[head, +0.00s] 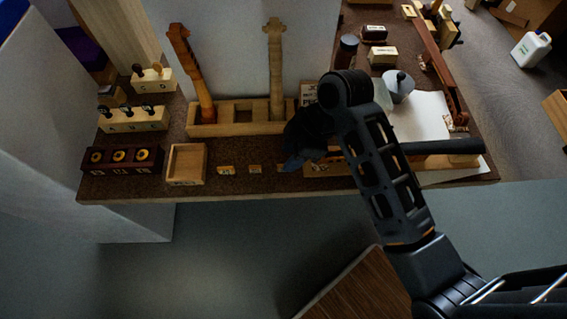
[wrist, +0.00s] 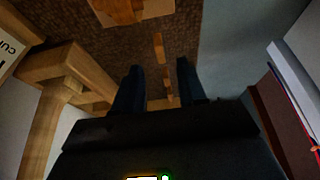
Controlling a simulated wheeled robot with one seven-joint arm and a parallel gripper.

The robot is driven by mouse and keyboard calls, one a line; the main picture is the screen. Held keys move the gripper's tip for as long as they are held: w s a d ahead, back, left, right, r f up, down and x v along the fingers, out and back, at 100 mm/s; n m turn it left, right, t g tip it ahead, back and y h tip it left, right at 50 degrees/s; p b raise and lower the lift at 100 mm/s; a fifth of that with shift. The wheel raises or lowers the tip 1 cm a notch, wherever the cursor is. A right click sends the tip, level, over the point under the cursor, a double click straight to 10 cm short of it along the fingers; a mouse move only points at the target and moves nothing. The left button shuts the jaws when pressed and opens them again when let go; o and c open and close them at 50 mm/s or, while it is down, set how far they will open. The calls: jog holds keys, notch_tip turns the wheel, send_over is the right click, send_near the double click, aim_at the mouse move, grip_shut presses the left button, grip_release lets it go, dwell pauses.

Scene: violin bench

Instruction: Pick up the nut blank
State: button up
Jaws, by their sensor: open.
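My gripper (head: 291,164) points down over the front strip of the bench, partly hidden in the dark in the head view. In the wrist view its two dark fingers (wrist: 160,72) are apart, with nothing held. A row of small pale pieces lies along the front edge: one at the left (head: 226,170), one beside it (head: 255,169), and one by the fingertips (head: 283,167). In the wrist view, one small piece (wrist: 159,47) lies just beyond the fingertips and others (wrist: 168,85) show between the fingers. I cannot tell which piece is the nut blank.
A wooden rack (head: 232,129) holding two necks stands behind my gripper; it shows close by at the left in the wrist view (wrist: 62,62). An open wooden tray (head: 187,150) is at the left. Floor lies beyond the front edge.

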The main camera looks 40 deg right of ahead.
jog(key=shift+s+d+x, duration=0.1)
jog(key=shift+x, duration=1)
jog(key=shift+s+d+x, duration=0.1)
jog(key=shift+s+x, duration=0.05)
jog(key=shift+x, duration=0.95)
jog(key=shift+f, duration=0.1)
grip_shut()
